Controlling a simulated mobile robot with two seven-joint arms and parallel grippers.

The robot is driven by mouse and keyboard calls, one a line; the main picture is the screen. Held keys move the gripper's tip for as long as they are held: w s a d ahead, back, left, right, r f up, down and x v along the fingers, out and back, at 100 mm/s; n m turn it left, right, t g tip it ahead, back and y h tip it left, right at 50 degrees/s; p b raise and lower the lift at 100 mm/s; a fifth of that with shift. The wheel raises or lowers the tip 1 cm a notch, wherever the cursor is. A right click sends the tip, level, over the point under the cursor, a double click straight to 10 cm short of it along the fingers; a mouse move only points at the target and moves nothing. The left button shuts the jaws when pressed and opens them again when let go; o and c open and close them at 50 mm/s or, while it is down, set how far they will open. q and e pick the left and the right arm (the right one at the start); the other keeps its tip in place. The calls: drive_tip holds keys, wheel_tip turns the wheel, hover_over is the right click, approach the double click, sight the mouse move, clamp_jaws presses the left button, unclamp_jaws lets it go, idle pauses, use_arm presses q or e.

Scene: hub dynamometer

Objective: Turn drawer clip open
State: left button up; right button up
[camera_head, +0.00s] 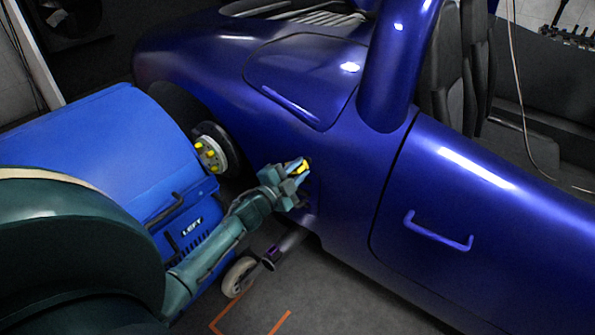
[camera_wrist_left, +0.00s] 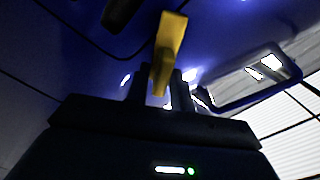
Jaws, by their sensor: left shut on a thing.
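My left gripper (camera_head: 298,171) reaches in from the left to the blue car's side, just behind the door. It is shut on a yellow clip (camera_head: 303,166). In the left wrist view, the yellow clip (camera_wrist_left: 169,45) stands up between the two dark fingers (camera_wrist_left: 160,88), with its wider end beyond them. I cannot tell how the clip is fixed to the car, and no drawer is clearly visible. My right gripper is not in view.
A blue machine marked LEFT (camera_head: 130,150) stands left of my left arm, beside a hub with yellow nuts (camera_head: 209,153). A caster wheel (camera_head: 239,277) is below. The car door has a blue handle (camera_head: 438,236). Grey floor (camera_head: 340,300) with orange marks is free in front.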

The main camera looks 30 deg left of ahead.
use_arm(q)
drive_tip(key=m+b, duration=0.1)
drive_tip(key=m, duration=0.3)
drive_tip(key=shift+f+m, duration=0.15)
drive_tip(key=shift+m, duration=0.75)
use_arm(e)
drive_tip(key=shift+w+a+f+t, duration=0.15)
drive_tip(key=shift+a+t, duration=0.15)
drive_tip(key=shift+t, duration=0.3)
use_arm(q)
drive_tip(key=shift+m, duration=0.3)
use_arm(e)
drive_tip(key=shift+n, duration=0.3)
use_arm(q)
drive_tip(key=o, duration=0.7)
drive_tip(key=shift+o, duration=0.2)
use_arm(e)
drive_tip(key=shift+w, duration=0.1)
use_arm(q)
drive_tip(key=s+a+p, duration=0.1)
drive_tip(key=s, duration=1.2)
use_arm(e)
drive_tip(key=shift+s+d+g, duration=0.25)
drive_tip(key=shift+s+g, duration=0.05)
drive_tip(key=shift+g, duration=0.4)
